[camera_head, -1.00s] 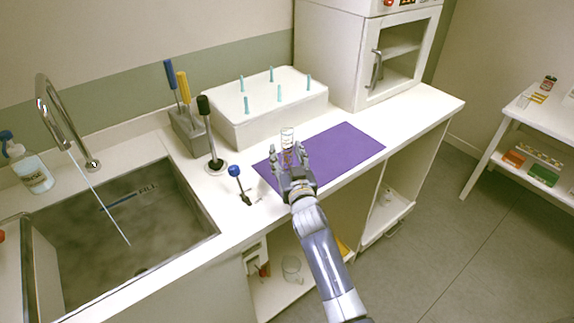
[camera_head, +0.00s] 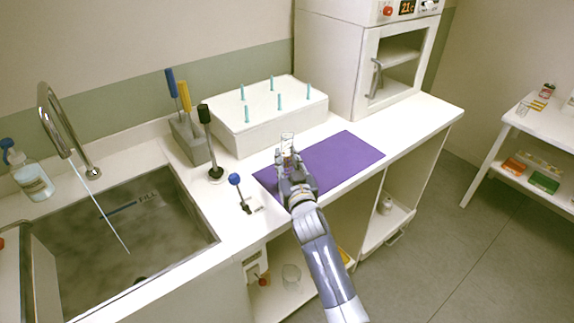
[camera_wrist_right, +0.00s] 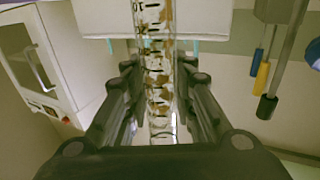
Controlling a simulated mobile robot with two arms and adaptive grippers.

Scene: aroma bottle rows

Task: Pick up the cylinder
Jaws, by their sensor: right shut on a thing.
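A clear glass cylinder with dark graduation marks (camera_head: 287,141) stands upright over the purple mat (camera_head: 345,153). My right gripper (camera_head: 290,168) is shut on the cylinder. In the right wrist view the cylinder (camera_wrist_right: 158,60) runs upright between the two black fingers, its amber and black markings in view. The fingers hide part of its lower body, and I cannot tell whether its base touches the mat. My left gripper is not in view.
Behind is a white block with several teal pegs (camera_head: 262,128). To the left are a tool holder (camera_head: 190,138), a black-topped stand (camera_head: 207,140), a blue-knobbed tool (camera_head: 236,181) and the sink (camera_head: 130,235). A white oven (camera_head: 340,60) stands at the back right. The mat's right side is clear.

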